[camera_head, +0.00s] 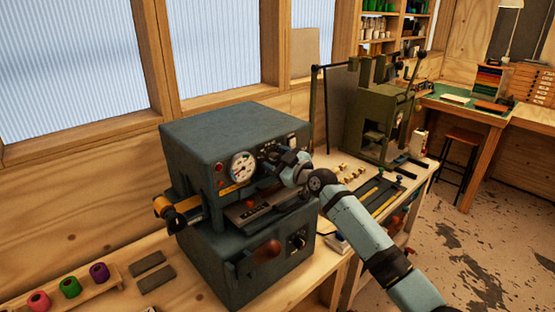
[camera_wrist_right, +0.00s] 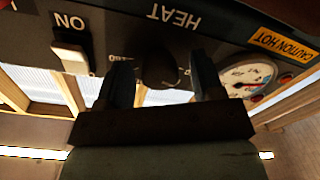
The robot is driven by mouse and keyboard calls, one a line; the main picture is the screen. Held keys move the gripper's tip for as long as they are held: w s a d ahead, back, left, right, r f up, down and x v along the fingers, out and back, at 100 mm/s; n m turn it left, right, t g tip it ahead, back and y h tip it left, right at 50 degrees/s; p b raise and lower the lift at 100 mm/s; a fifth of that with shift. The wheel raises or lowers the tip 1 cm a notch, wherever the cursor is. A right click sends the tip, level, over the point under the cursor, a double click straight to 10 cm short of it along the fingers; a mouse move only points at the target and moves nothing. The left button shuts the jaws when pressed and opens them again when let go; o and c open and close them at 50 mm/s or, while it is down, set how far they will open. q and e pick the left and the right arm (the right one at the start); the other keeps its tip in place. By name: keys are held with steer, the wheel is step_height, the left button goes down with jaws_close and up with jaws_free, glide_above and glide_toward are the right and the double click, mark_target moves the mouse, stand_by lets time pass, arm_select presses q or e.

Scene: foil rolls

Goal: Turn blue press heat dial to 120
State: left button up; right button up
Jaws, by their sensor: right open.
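The blue press (camera_head: 215,140) stands on the wooden bench in the head view, its front panel facing right. My right gripper (camera_head: 272,153) is at that panel, right of the round gauge (camera_head: 243,166), and covers the heat dial there. In the right wrist view, upside down, the dark heat dial (camera_wrist_right: 158,68) sits below the HEAT label (camera_wrist_right: 174,17). The fingers of my right gripper (camera_wrist_right: 162,82) are open, one on each side of the dial. I cannot tell whether they touch it. The dial's pointer and most scale numbers are hidden or unreadable. My left gripper is out of view.
The white ON switch (camera_wrist_right: 70,57) is close beside one finger, and the gauge (camera_wrist_right: 249,74) beside the other. A CAUTION HOT label (camera_wrist_right: 283,43) is near the gauge. A green press (camera_head: 380,120) stands farther right. Coloured foil rolls (camera_head: 69,287) sit at front left.

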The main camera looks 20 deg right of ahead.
steer(key=shift+c, duration=0.2)
steer(key=c, duration=0.9)
